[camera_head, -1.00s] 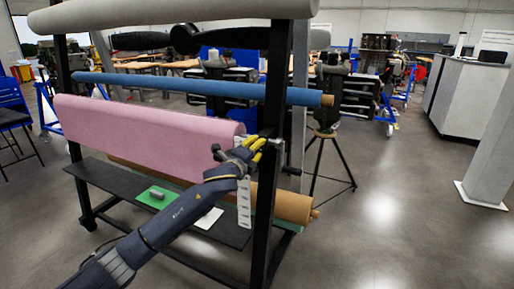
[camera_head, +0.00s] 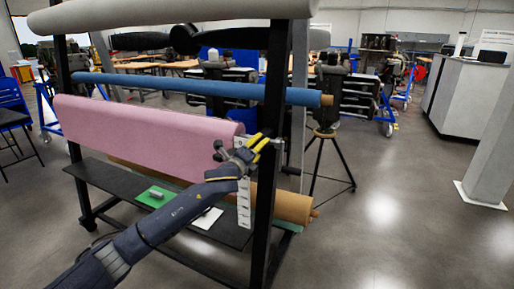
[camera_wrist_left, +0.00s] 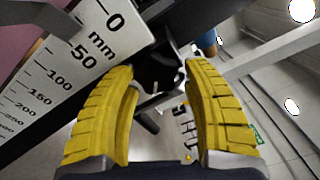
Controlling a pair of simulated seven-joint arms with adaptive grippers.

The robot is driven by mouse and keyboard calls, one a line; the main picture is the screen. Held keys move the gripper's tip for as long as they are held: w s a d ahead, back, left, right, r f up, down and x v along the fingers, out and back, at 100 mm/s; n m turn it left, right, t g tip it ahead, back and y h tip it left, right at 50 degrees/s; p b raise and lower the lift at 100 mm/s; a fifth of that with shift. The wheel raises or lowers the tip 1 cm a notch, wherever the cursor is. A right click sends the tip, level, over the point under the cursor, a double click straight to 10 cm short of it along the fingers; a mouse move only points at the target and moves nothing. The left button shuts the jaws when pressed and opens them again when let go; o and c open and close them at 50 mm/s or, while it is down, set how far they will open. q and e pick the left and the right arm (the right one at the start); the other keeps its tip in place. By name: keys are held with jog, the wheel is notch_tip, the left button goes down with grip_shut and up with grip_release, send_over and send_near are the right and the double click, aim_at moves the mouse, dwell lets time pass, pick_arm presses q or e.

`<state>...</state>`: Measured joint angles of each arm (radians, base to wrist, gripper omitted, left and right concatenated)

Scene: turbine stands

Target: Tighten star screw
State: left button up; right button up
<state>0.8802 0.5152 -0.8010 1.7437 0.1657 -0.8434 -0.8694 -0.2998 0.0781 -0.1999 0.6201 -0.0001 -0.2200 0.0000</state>
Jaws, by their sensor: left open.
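The dark star screw (camera_wrist_left: 158,74) shows in the left wrist view, between and just beyond my yellow fingertips. My left gripper (camera_wrist_left: 160,80) is open, with one finger on each side of the screw; I cannot tell whether either touches it. In the head view my left gripper (camera_head: 262,147) is at the rack's near right upright, and I cannot make out the screw there. A white plate with a mm scale (camera_wrist_left: 85,65) lies left of the fingers in the wrist view; it also hangs by the upright in the head view (camera_head: 244,205). My right gripper is not in view.
The black rack upright (camera_head: 268,220) stands close by the gripper. The rack carries a pink roll (camera_head: 140,135), a blue roll (camera_head: 200,88) and a brown roll (camera_head: 290,207). A tripod stand (camera_head: 325,160) is behind. Floor to the right is clear.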

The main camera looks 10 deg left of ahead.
pick_arm(q)
jog(key=o, duration=0.3)
jog(key=shift+w+a+f, duration=0.1)
jog(key=shift+a+f, duration=0.2)
jog(key=shift+a, duration=0.15)
jog(key=shift+c, duration=0.2)
jog(key=shift+o, duration=0.2)
jog(key=shift+v, duration=0.75)
jog(key=shift+d+v, duration=0.1)
jog(key=shift+v, duration=0.8)
jog(key=shift+d+v, duration=0.15)
jog(key=shift+v, duration=0.7)
jog(key=shift+r, duration=0.2)
